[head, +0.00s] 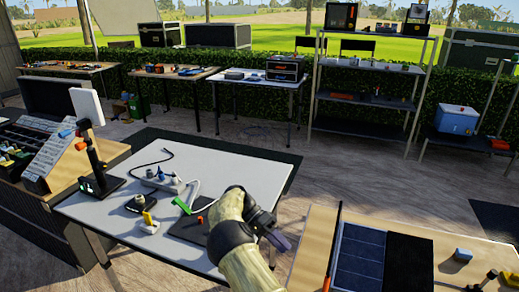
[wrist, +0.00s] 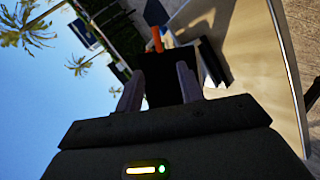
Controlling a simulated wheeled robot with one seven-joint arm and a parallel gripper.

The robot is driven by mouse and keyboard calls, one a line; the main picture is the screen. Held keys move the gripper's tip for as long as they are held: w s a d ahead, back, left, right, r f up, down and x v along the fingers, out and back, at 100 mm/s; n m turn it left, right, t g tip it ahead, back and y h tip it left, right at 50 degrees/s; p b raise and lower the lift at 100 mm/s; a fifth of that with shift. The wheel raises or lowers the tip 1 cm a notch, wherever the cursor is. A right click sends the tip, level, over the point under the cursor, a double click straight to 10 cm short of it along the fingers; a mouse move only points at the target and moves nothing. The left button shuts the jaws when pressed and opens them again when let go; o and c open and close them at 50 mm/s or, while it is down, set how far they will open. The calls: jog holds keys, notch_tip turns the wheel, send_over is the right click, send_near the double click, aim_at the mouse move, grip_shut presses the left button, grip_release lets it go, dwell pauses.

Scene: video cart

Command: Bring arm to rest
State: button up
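My gripper (head: 279,238) is raised at the end of my pale, bent arm, over the right end of the white table (head: 232,168) in the head view. In the wrist view, the two fingers of my gripper (wrist: 158,84) stand apart. A dark shape (wrist: 158,76) shows between them, with an orange piece above it. I cannot tell how far off they are. No held object can be made out in the head view.
The white table carries a lamp-like stand (head: 93,160), a power strip (head: 165,181), a green piece (head: 183,205) and a dark pad partly behind my arm. A wooden table (head: 410,262) with dark panels stands at the right. A shelf rack (head: 368,78) stands behind. Open floor lies between.

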jog(key=s+d+r+n+t+y, duration=0.35)
jog(key=s+d+y, duration=0.25)
jog(key=d, duration=0.3)
jog(key=s+a+r+n+t+y, duration=0.1)
jog(key=s+r+n+t+y, duration=0.2)
jog(key=s, duration=0.5)
jog(key=s+a+r+n+t, duration=0.2)
jog(key=s+n+t, duration=0.2)
jog(key=s, duration=0.4)
notch_tip(320, 180, up, 13)
jog(key=p, duration=1.2)
jog(key=shift+s+p, duration=0.15)
jog(key=shift+p, duration=0.2)
jog(key=shift+d+f, duration=0.1)
